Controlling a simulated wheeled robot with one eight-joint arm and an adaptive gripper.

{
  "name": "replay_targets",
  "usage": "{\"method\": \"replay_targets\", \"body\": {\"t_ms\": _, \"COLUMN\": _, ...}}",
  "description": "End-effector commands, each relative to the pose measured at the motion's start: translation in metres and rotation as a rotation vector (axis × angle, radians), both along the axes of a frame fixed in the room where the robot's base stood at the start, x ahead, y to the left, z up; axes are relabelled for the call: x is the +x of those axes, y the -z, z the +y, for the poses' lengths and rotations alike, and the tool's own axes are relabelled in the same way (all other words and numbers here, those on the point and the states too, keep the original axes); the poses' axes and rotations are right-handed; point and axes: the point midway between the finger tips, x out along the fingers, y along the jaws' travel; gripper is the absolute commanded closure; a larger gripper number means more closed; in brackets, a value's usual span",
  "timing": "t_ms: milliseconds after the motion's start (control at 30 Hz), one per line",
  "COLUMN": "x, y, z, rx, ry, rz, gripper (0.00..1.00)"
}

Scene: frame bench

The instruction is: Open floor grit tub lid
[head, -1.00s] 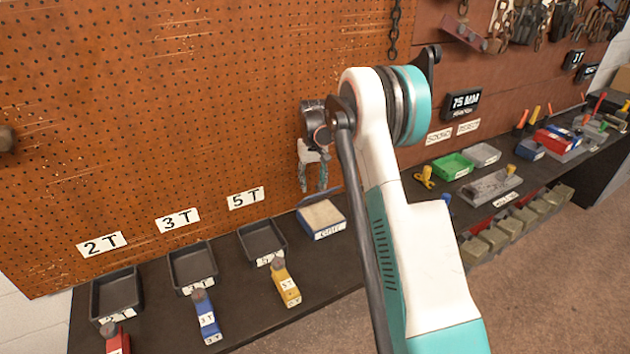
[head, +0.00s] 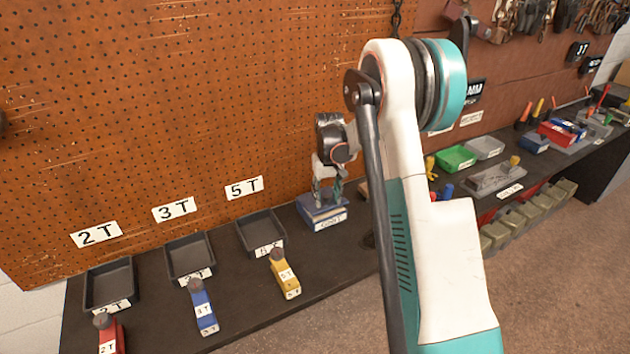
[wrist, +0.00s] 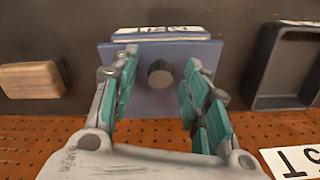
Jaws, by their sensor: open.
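The grit tub (head: 331,222) is a small blue box with a white label on its front, on the bench against the pegboard. Its blue lid (wrist: 150,97) looks flat over the tub in the wrist view, with a dark round knob (wrist: 160,73) in its middle. My gripper (head: 325,203) points down just over the lid. In the wrist view my gripper (wrist: 157,70) has its fingers spread on either side of the knob, with gaps on both sides. In the head view the fingers hide part of the lid and the knob.
A wooden block (wrist: 32,80) lies beside the tub. The 5T tray (head: 262,233) stands to the tub's left, with the yellow-handled piece (head: 284,274) in front of it. The pegboard (head: 230,90) rises close behind. Bare bench shows in front of the tub.

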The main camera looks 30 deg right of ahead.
Motion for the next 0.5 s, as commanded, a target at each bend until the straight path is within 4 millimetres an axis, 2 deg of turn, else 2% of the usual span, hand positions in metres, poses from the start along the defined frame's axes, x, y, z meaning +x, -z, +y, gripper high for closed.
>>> {"method": "replay_targets", "body": {"t_ms": 33, "x": -0.005, "y": 0.012, "z": 0.000, "rx": 0.000, "ry": 0.000, "rz": 0.000, "gripper": 0.57}}
{"method": "replay_targets", "body": {"t_ms": 100, "x": -0.010, "y": 0.024, "z": 0.000, "rx": 0.000, "ry": 0.000, "rz": 0.000, "gripper": 0.57}}
{"method": "replay_targets", "body": {"t_ms": 200, "x": -0.009, "y": -0.007, "z": 0.000, "rx": 0.000, "ry": -0.001, "rz": 0.000, "gripper": 0.57}}
{"method": "replay_targets", "body": {"t_ms": 500, "x": -0.009, "y": -0.062, "z": 0.000, "rx": 0.000, "ry": -0.001, "rz": 0.000, "gripper": 0.57}}
